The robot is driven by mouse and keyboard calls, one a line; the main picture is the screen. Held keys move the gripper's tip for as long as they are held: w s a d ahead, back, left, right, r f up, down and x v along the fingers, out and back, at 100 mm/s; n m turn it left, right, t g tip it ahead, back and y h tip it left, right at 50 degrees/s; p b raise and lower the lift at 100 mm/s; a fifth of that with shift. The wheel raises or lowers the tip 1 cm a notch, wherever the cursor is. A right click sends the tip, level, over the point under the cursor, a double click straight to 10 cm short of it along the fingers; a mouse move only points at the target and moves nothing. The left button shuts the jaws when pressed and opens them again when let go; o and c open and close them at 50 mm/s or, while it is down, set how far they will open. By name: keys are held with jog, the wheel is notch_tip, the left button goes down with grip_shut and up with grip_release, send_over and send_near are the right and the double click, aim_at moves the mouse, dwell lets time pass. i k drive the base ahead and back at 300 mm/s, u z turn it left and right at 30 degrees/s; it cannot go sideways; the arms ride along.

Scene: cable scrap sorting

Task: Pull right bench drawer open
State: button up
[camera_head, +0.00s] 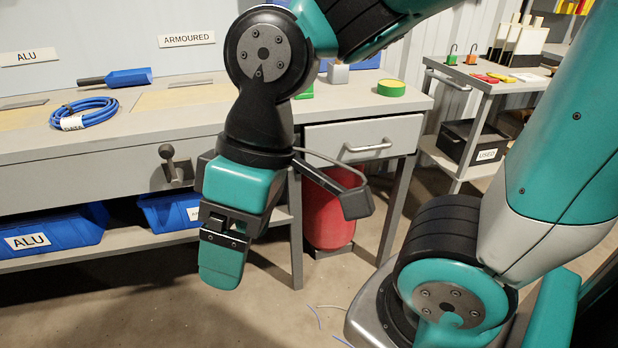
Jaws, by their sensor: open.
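The right bench drawer (330,138) has a light grey front under the right part of the workbench top (352,102). It looks shut. Its curved metal bar handle (368,146) faces me and is unobstructed. My gripper (221,262) is teal and black and points down in front of the bench, left of the drawer and lower than its handle. It is open, seen side-on, with one finger largely covering the other. It appears empty and does not touch the handle.
A red cylinder (328,212) stands on the floor under the drawer. A vise handle (172,165) juts from the bench front left of my gripper. Blue bins (50,232) sit on the lower shelf. A trolley (462,100) stands to the right. Cable scraps (315,318) lie on the floor.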

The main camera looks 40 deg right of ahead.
aim_at(391, 134)
jog(key=z, duration=1.25)
jog(key=k, duration=1.1)
jog(key=z, duration=0.85)
jog(key=i, duration=0.95)
jog(key=u, duration=0.55)
